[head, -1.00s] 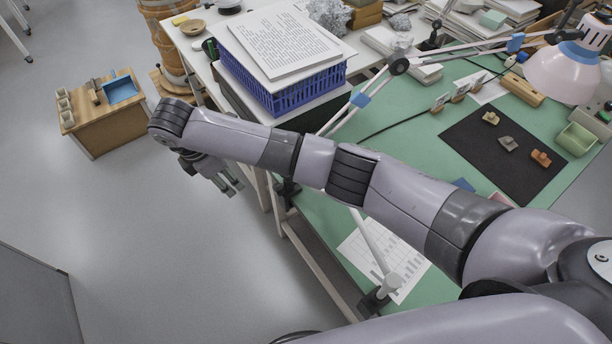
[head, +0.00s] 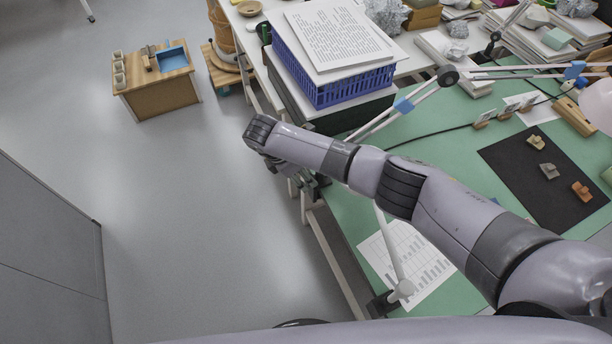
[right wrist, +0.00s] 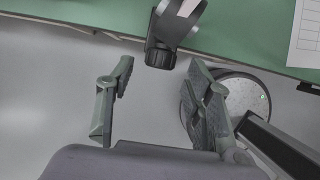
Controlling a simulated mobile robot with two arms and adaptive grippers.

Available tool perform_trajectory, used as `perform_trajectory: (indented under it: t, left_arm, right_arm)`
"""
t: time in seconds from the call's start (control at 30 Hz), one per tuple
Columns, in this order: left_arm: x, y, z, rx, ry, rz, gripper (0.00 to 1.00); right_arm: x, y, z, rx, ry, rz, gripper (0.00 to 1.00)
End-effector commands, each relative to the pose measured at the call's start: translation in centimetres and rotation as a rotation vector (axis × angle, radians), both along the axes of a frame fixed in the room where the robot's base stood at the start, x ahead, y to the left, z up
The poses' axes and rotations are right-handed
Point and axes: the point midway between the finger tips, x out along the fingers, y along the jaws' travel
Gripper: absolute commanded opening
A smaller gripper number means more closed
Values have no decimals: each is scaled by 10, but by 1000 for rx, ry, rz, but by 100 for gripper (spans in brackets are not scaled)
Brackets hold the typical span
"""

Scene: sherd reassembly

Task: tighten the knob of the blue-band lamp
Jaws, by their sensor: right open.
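The blue-band lamp has a pale jointed arm with blue bands (head: 403,105) and reaches over the green bench from its left edge. A black clamp (head: 312,187) sits at that edge, by my right gripper (head: 294,183), which is partly hidden under my forearm. In the right wrist view the clamp (right wrist: 176,24) has a black ribbed knob (right wrist: 160,54) pointing toward me. The open right gripper (right wrist: 158,80) has a finger on either side below the knob, apart from it and empty. My left gripper is not in view.
A second black clamp (head: 382,304) with a white post stands farther along the edge, beside a chart sheet (head: 408,262). A blue basket (head: 345,86) with papers is behind my forearm. A dark mat (head: 540,175) holds sherds.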

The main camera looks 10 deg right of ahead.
Motion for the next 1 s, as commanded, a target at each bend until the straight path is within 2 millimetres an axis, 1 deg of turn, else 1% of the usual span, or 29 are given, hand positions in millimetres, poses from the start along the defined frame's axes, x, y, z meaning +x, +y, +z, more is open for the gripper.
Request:
perform_trajectory:
  t: [0.03, 0.1, 0.2, 0.33, 0.57, 1.0]
  left_arm:
    - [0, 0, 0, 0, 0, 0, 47]
    - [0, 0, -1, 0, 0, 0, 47]
    - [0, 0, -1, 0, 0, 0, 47]
    - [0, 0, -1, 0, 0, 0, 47]
    - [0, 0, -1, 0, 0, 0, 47]
    - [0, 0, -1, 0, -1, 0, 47]
  right_arm:
    - [0, -3, -8, -2, 1, -1, 47]
    - [2, -6, -16, -2, 2, 0, 47]
    - [3, -9, -24, 0, 1, 1, 47]
    - [4, -11, -28, 0, 0, 0, 47]
    - [4, -11, -29, 1, 1, 1, 47]
    - [4, -11, -28, 1, 1, 1, 19]
